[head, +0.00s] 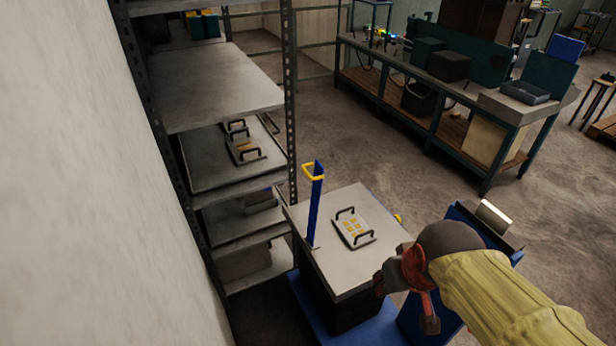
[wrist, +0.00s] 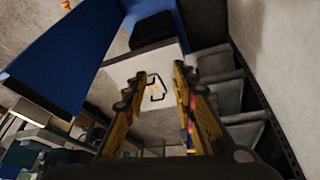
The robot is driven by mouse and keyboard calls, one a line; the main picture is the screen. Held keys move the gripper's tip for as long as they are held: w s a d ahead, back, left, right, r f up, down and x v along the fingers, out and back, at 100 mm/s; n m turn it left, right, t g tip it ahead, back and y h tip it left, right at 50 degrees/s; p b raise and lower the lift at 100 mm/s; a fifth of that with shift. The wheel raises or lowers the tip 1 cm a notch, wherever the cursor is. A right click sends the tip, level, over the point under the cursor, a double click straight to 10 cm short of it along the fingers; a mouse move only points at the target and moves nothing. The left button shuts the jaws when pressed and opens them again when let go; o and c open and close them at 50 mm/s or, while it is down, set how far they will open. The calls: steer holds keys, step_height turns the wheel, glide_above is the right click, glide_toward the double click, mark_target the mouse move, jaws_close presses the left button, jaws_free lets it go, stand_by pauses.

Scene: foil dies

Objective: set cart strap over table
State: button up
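The cart table (head: 330,270) is a pale top on a blue and black cart, beside the shelf rack. A blue post (head: 316,210) stands at its back left edge, with a yellow loop (head: 313,173) at its top; this may be the strap. A die plate (head: 353,229) with yellow squares and two black handles lies flat on the table. My gripper (head: 408,298) is near the table's right front side. In the wrist view my gripper (wrist: 160,72) has its fingers apart, with the table top (wrist: 122,73) and die plate (wrist: 155,90) visible beyond them. It holds nothing visible.
The shelf rack (head: 215,95) stands left of the cart, against a pale wall (head: 70,170). Dies with handles (head: 245,150) lie on a shelf. A long workbench (head: 440,100) stands at the back right. The floor (head: 360,140) between bench and cart is clear.

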steer(key=w+f+n+t+b, duration=0.2)
steer(key=w+f+n+b, duration=0.1)
steer(key=w+f, duration=0.9)
steer(key=n+t+y+b, duration=0.3)
steer(key=n+t+y, duration=0.4)
steer(key=n+t, duration=0.35)
glide_toward(311, 179)
steer(key=x, duration=0.6)
steer(key=shift+n, duration=0.25)
steer(key=shift+f+b+x, duration=0.15)
steer(key=shift+b+x, duration=0.15)
steer(key=shift+x, duration=1.55)
steer(key=shift+f+b+x, duration=0.15)
steer(key=shift+b+x, duration=0.1)
steer(key=shift+x, duration=1.6)
steer(key=shift+c, duration=0.3)
steer(key=c, duration=0.6)
steer(key=shift+f, duration=0.1)
jaws_close()
